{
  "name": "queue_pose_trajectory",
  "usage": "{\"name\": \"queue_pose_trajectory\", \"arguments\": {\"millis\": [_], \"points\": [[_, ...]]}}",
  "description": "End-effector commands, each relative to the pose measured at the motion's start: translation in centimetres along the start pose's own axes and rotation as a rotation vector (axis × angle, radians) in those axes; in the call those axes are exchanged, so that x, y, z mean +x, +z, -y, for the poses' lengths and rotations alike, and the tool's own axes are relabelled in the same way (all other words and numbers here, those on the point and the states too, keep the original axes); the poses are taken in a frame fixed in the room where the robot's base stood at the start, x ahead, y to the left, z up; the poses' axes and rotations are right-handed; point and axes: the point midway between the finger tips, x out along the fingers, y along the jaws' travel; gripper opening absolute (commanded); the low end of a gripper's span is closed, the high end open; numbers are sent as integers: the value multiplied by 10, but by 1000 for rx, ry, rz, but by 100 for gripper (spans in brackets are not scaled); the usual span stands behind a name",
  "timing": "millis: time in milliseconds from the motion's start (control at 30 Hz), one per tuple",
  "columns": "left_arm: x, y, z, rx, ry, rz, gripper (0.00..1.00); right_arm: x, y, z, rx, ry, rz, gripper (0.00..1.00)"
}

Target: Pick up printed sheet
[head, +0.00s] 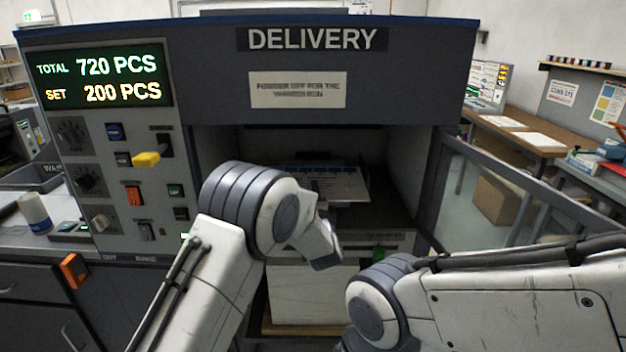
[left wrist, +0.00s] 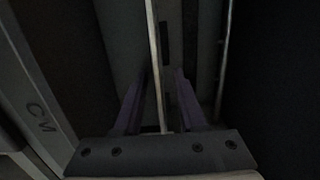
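Printed sheets (head: 335,183) lie in the dark bay under the DELIVERY sign in the head view, with a dark blue band along the far edge. My left arm reaches in front of the bay and hides part of it. The fingers of my left gripper (left wrist: 161,74) show in the left wrist view, apart from each other. A thin pale edge (left wrist: 154,45) runs between them, touching neither clearly; I cannot tell whether it is a sheet or part of the machine. My right arm is bent low at the right, its gripper out of sight.
The delivery machine (head: 400,65) has a control panel with a yellow lever (head: 146,159) on the left. An open grey-framed door (head: 530,185) stands at the right. A pale block (head: 308,293) sits below the bay.

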Motion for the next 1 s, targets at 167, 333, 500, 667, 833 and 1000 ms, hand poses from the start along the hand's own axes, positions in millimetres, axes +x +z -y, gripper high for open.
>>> {"name": "queue_pose_trajectory", "arguments": {"millis": [167, 333, 500, 667, 833, 1000], "points": [[11, 0, 0, 0, 0, -1, 40, -3, 0, 0, 0, 0, 0, 0], [10, 0, 0, 0, 0, -1, 40, -2, 0, 0, 0, 0, 0, 0], [10, 0, 0, -1, 0, -1, 0, -2, 0, 0, 0, 0, 0, 0], [10, 0, 0, -1, 0, -1, 0, -2, 0, 0, 0, 0, 0, 0], [10, 0, 0, -1, 0, -1, 0, -2, 0, 0, 0, 0, 0, 0], [10, 0, 10, -3, -2, -1, 0, 0, 0, 0, 0, 0, 0, 0]]}}
